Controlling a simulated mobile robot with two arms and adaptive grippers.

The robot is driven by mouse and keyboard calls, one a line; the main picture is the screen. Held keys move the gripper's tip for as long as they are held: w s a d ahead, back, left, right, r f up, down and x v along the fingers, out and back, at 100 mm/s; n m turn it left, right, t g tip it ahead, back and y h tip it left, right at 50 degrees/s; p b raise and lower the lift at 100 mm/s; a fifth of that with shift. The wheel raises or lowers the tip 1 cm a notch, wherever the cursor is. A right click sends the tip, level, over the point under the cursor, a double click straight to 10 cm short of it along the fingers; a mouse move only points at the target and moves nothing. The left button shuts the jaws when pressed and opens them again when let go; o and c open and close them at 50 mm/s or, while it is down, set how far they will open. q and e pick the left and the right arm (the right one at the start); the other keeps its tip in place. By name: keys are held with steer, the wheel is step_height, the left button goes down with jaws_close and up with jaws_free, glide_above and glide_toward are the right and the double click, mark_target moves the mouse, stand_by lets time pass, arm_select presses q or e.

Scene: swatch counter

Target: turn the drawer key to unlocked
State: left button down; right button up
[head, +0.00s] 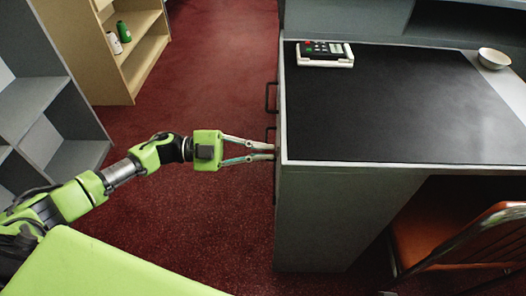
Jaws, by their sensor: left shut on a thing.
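My left gripper (268,151) reaches in from the left to the side of the grey counter (340,215), just below the top's edge. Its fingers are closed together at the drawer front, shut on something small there. The drawer key is hidden by the fingertips and the counter's edge, so I cannot see its angle. Dark drawer handles (271,97) stick out from the same side, one beyond the fingers and others close to them. My right gripper is not in view.
A brown chair (440,235) is at right. Shelves (140,45) stand at left. Red floor between is clear.

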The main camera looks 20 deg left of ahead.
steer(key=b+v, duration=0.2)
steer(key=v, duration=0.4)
arm_select(q)
steer(key=shift+s+f+m+b, duration=0.1)
steer(key=shift+m+b, duration=0.45)
steer(key=shift+m, duration=1.7)
steer(key=shift+f+m+b, duration=0.1)
steer(key=shift+m+b, duration=0.45)
steer(key=shift+m, duration=1.7)
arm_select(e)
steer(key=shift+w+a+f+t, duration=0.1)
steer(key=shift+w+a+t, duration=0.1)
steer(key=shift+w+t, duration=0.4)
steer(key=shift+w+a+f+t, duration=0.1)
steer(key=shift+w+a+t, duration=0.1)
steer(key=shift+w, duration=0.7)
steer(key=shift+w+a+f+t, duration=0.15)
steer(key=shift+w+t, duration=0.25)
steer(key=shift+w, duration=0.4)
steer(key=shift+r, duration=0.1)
arm_select(q)
steer(key=c, duration=2.2)
jaws_free()
steer(key=v, duration=1.2)
